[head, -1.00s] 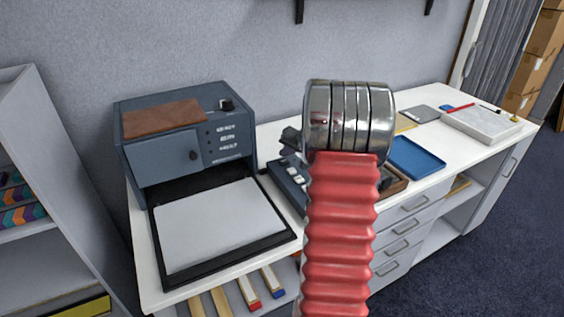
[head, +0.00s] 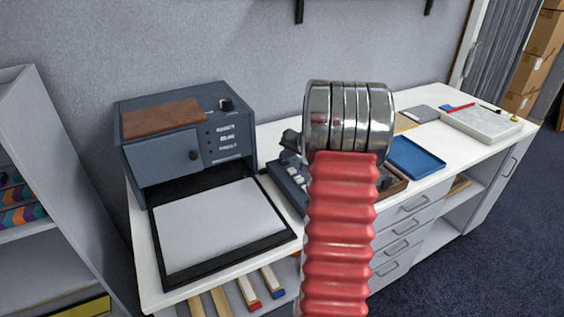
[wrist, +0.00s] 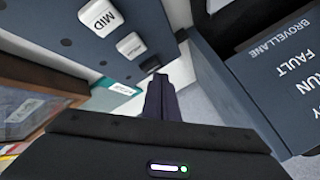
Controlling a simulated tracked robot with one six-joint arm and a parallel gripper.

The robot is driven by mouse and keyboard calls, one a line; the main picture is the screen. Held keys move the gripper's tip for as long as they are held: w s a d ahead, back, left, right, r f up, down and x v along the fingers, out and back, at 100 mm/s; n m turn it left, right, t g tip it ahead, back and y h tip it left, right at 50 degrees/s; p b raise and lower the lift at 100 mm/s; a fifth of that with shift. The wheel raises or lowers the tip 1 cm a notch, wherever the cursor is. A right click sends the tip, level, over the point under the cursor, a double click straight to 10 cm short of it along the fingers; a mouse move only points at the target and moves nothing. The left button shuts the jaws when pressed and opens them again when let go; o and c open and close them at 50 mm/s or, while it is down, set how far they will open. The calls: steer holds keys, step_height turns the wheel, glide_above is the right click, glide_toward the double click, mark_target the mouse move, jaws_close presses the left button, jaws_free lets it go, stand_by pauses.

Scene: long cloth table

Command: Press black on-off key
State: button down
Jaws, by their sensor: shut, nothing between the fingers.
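In the wrist view, a dark blue-grey key panel (wrist: 75,25) carries a white key marked MID (wrist: 97,18), a second white key (wrist: 130,46) and a small black key (wrist: 150,65) in one row. My gripper (wrist: 160,80) is shut and empty, its dark fingertips just below the black key in the picture. I cannot tell whether they touch it. In the head view, the low blue-grey unit with white keys (head: 287,172) stands on the table, partly hidden behind my red and metal arm. My gripper is mostly hidden there.
A blue-grey machine (head: 165,157) with a brown pad on top stands at left, a paper-covered black tray (head: 278,237) before it. A blue tray (head: 415,157) lies right of my arm. A lettered dark panel (wrist: 285,85) is close at right in the wrist view.

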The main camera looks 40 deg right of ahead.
mark_target(286, 163)
steer(key=shift+f, duration=0.4)
stand_by(0.7)
steer(key=shift+r, duration=0.85)
steer(key=shift+r, duration=0.1)
step_height(286, 163, up, 6)
steer(key=shift+f, duration=0.1)
stand_by(0.7)
stand_by(0.5)
